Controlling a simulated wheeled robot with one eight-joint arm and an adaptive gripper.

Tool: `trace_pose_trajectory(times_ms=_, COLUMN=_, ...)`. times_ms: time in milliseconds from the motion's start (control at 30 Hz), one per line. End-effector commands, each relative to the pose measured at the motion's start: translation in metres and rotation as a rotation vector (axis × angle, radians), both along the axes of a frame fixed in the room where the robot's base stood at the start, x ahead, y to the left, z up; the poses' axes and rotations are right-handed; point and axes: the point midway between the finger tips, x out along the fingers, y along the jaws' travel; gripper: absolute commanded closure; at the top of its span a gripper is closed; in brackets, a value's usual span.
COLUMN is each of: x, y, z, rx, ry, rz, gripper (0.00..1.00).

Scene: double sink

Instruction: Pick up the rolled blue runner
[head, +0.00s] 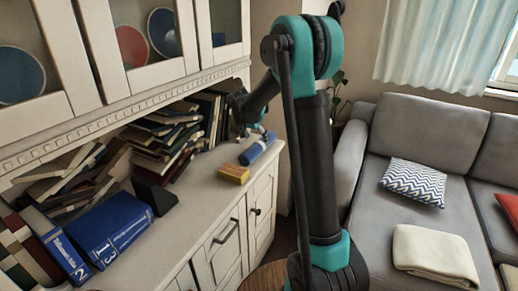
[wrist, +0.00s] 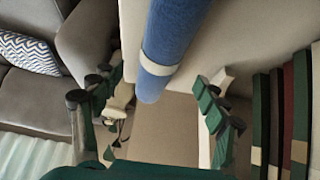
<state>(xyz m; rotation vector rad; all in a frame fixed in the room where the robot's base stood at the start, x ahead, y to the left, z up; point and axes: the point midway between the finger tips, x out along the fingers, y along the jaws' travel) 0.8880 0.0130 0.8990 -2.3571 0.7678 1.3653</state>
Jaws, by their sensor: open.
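The rolled blue runner (head: 257,149) lies on the cabinet's counter near its far right end. In the wrist view the runner (wrist: 172,38) comes down from the top centre, with a pale band around it near its near end. My gripper (head: 250,133) is just above and behind the runner in the head view. In the wrist view my open gripper (wrist: 157,92) has one finger on each side of the runner's near end, with a gap on both sides. Nothing is held. The runner's far end is cut off in the wrist view.
A yellow block (head: 233,173) lies just in front of the runner. Stacked books (head: 165,140) and blue binders (head: 110,228) fill the shelf to the left. A grey sofa (head: 425,130) stands at the right. The counter's front middle is clear.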

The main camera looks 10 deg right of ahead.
Motion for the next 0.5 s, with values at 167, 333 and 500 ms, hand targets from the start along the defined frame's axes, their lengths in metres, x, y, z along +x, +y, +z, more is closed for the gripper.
trace_pose_trajectory(times_ms=167, x=0.006, y=-0.004, z=-0.013, rx=0.000, ry=0.000, rz=0.001, gripper=0.26)
trace_pose_trajectory(times_ms=333, x=0.008, y=-0.006, z=-0.021, rx=0.000, ry=0.000, rz=0.001, gripper=0.26)
trace_pose_trajectory(times_ms=500, x=0.013, y=-0.010, z=-0.042, rx=0.001, ry=-0.001, rz=0.000, gripper=0.26)
